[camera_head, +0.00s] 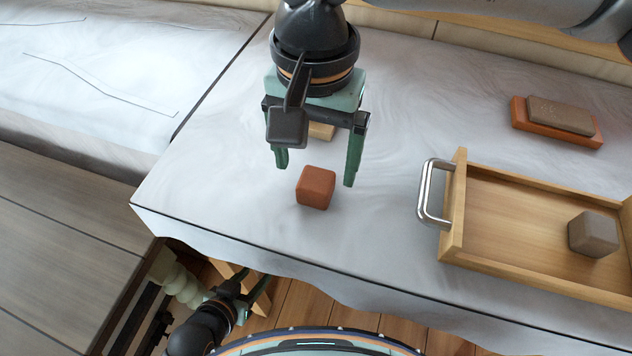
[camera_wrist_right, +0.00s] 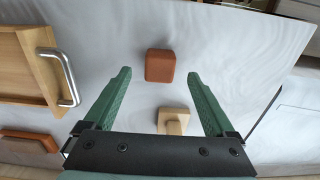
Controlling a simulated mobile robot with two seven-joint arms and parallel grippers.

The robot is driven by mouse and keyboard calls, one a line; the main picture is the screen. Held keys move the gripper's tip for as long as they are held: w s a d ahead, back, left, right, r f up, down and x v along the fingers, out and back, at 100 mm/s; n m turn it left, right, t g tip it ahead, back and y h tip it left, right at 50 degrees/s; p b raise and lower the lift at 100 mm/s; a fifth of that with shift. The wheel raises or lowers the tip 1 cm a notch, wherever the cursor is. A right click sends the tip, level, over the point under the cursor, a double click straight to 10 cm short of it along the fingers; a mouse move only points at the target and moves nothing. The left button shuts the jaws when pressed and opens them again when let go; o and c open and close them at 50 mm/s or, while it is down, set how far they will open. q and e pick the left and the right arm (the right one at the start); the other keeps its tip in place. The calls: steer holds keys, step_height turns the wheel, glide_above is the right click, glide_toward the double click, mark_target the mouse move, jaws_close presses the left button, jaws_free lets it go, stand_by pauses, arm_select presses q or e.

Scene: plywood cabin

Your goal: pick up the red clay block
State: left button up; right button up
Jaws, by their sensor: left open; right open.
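The red clay block (camera_head: 316,188) sits on the grey-white cloth-like tabletop, near its front edge. My right gripper (camera_head: 315,171) is open, fingers pointing down, just behind the block in the head view. In the right wrist view the block (camera_wrist_right: 160,66) lies ahead of the open fingertips (camera_wrist_right: 158,74), roughly centred between them, with nothing held. The gap in height between fingers and block is hard to judge. My left gripper (camera_head: 251,286) is open, low down beside the table's front edge, away from the block.
A small light wooden piece (camera_head: 321,131) stands behind the block, partly hidden by my right gripper; the wrist view shows it between the fingers (camera_wrist_right: 173,121). A wooden tray with metal handle (camera_head: 432,194) holds a grey-brown block (camera_head: 593,234). A brown block (camera_head: 560,115) lies on an orange-red slab (camera_head: 584,139).

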mark_target(316, 189)
step_height(316, 189, down, 5)
steer(key=shift+r, duration=0.1)
jaws_close()
stand_by(0.8)
